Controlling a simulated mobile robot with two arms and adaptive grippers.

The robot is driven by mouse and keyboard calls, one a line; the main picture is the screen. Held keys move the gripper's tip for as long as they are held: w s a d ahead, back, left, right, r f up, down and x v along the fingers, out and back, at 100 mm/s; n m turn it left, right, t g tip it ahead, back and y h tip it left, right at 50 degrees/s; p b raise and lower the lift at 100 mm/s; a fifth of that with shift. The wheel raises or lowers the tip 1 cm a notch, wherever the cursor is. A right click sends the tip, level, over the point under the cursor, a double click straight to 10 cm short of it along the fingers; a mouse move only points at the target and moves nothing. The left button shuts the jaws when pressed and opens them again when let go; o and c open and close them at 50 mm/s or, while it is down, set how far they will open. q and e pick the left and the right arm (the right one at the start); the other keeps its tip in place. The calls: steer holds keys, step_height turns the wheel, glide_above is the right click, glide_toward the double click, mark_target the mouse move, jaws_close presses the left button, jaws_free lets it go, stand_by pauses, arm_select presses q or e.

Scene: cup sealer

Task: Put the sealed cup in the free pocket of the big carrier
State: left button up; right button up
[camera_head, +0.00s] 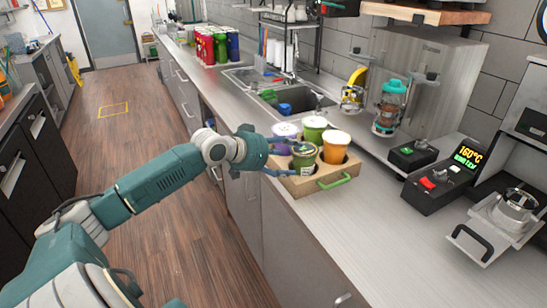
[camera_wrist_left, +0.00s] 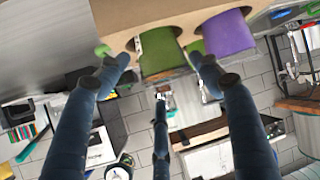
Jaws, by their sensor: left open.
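The big cardboard carrier (camera_head: 318,183) stands on the counter with a green handle. It holds a purple cup (camera_head: 285,131), a bright green cup (camera_head: 314,129), an orange cup (camera_head: 336,147) and a darker green cup (camera_head: 304,160) with a patterned lid, nearest my left gripper. I cannot tell for sure which is the sealed cup; all the pockets I see look filled. My left gripper (camera_head: 278,157) is open beside the darker green cup, fingers spread toward it. In the left wrist view, a green cup (camera_wrist_left: 165,58) and the purple cup (camera_wrist_left: 228,36) show beyond the open fingers. My right gripper is not in view.
A sink (camera_head: 290,98) lies behind the carrier. The counter in front of the carrier is clear.

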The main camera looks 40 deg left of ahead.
arm_select(q)
steer(key=d+v, duration=0.1)
steer(key=v, duration=0.6)
steer(key=shift+a+b, duration=0.4)
steer(key=shift+b, duration=0.05)
